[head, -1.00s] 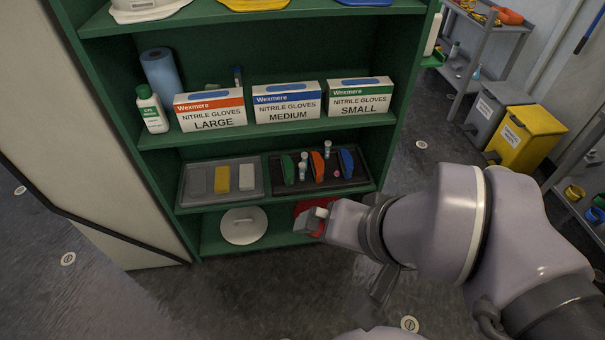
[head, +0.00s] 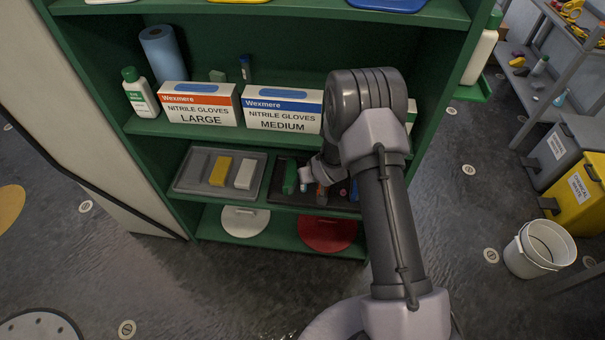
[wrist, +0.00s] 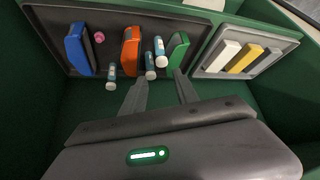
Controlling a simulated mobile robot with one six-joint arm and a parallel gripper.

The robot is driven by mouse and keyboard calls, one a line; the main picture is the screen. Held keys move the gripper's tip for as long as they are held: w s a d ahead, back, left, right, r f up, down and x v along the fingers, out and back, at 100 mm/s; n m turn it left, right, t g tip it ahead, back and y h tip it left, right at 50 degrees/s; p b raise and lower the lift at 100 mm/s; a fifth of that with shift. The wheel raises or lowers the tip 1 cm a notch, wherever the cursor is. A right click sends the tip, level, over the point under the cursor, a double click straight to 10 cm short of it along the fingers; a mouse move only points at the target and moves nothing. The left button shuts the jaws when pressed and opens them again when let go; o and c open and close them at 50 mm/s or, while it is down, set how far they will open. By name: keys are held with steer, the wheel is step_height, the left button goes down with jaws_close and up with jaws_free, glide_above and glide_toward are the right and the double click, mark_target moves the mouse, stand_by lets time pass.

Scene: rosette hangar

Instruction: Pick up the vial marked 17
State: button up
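Several small vials with white caps and blue bands stand on a dark tray (wrist: 65,47) in the wrist view. One vial (wrist: 160,48) and another vial (wrist: 150,66) stand between the orange block (wrist: 131,50) and the green block (wrist: 177,48). A third vial (wrist: 111,76) is left of the orange block. Their markings are too small to read, so I cannot tell which is 17. My gripper (wrist: 161,77) is open and empty, its fingertips just short of the middle vials. In the head view my arm hides much of the dark tray.
A blue block (wrist: 78,50) and a pink item (wrist: 99,37) are on the same tray. A grey tray (head: 193,172) with blocks sits beside it. Glove boxes (head: 200,104) stand on the shelf above; a white lid (head: 245,221) and red lid (head: 327,232) are below.

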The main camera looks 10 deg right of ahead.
steer(key=b+x, duration=0.5)
steer(key=x, duration=1.1)
steer(key=shift+a+b, duration=0.1)
steer(key=shift+b, duration=0.2)
jaws_close()
